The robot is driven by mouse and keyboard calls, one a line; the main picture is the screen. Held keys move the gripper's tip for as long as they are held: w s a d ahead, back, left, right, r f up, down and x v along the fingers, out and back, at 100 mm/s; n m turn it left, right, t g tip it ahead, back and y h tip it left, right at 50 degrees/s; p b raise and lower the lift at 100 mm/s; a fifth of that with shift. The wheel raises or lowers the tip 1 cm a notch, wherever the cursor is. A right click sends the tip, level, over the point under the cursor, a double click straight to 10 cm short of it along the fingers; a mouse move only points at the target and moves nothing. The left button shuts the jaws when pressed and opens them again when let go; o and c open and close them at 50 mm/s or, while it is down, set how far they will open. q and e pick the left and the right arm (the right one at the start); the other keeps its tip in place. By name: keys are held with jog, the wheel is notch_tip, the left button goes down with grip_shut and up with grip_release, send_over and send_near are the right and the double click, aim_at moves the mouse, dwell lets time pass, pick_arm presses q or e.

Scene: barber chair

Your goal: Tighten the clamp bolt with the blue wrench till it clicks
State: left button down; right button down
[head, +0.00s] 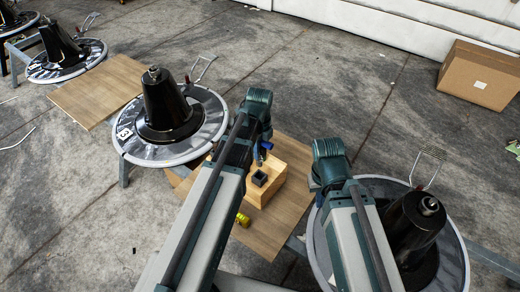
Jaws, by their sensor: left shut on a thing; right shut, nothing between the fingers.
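My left gripper (261,157) hangs at the far end of my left arm, above the wooden block, and is shut on a small blue thing, apparently the blue wrench (266,146). Most of the wrench is hidden by the arm. A thin dark bar shows left of the arm, and I cannot tell if it belongs to the wrench. The nearest black cone-shaped chair bases carry bolt-like metal tops, one at left (154,73) and one at right (430,205); which is the clamp bolt is unclear. My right gripper (319,199) is mostly hidden behind its arm, shut and empty.
The chair bases stand on round grey discs, left (128,147) and right (458,262), with metal footrests. A wooden block (288,172) with a dark square piece (260,178) sits on a brown board (262,241) near a yellow object (242,219). A cardboard box (475,75) stands back right.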

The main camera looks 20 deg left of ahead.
aim_at(260, 161)
pick_arm(q)
jog(key=shift+f, duration=0.3)
jog(key=shift+f+b, duration=2.9)
jog(key=shift+b, duration=0.25)
jog(key=shift+f+b, duration=1.85)
jog(key=shift+f, duration=0.05)
jog(key=c, duration=0.6)
grip_release()
jog(key=shift+r, duration=0.2)
notch_tip(260, 161, up, 14)
jog(key=p, duration=1.4)
jog(key=shift+f, duration=0.2)
